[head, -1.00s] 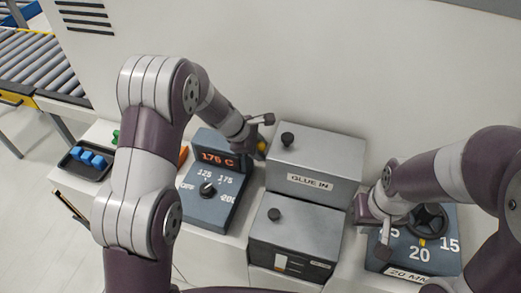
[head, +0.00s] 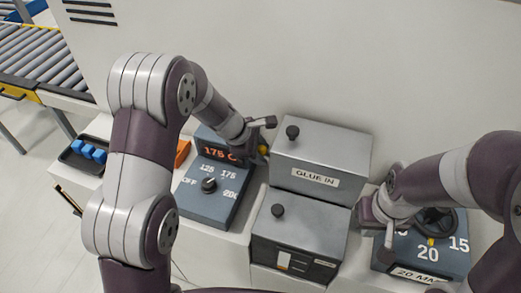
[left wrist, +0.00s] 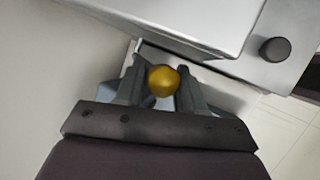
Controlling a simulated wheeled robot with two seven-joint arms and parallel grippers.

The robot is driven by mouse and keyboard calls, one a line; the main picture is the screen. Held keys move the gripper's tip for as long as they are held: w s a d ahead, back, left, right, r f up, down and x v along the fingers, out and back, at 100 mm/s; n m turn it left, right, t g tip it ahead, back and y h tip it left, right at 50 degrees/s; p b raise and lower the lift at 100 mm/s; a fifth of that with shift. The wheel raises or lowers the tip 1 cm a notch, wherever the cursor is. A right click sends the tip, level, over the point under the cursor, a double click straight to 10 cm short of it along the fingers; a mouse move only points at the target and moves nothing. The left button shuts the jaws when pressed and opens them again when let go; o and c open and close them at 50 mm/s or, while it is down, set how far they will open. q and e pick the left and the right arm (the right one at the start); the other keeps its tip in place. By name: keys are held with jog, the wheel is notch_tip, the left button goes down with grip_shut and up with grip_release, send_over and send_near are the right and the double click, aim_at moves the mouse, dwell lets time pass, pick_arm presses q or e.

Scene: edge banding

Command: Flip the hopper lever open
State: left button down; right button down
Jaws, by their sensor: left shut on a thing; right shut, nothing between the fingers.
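The hopper is a grey metal box labelled "GLUE IN" (head: 345,147), with a black knob (head: 292,132) on its lid. The lever's yellow ball end (head: 263,150) shows at the hopper's left side in the head view. My left gripper (left wrist: 162,85) is shut on the yellow ball (left wrist: 163,81) in the left wrist view, with the ball between its two fingers. The rest of the lever is hidden. My right gripper (head: 386,232) is shut and empty, beside the dial box (head: 440,258) with the black handwheel.
The temperature box (head: 207,205) reads 175 C and stands left of the hopper. A lower grey box (head: 300,232) with a knob stands in front of the hopper. A black tray (head: 75,160) with blue blocks is at left, near a roller conveyor (head: 40,55).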

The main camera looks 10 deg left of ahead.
pick_arm(q)
jog(key=shift+s+f, duration=0.35)
jog(key=shift+f, duration=0.1)
jog(key=c, duration=0.8)
grip_release()
jog(key=shift+w+r, duration=0.15)
jog(key=shift+r, duration=0.1)
jog(key=b+v, duration=0.1)
jog(key=v, duration=1.1)
jog(key=shift+a+r, duration=0.1)
jog(key=shift+r, duration=0.1)
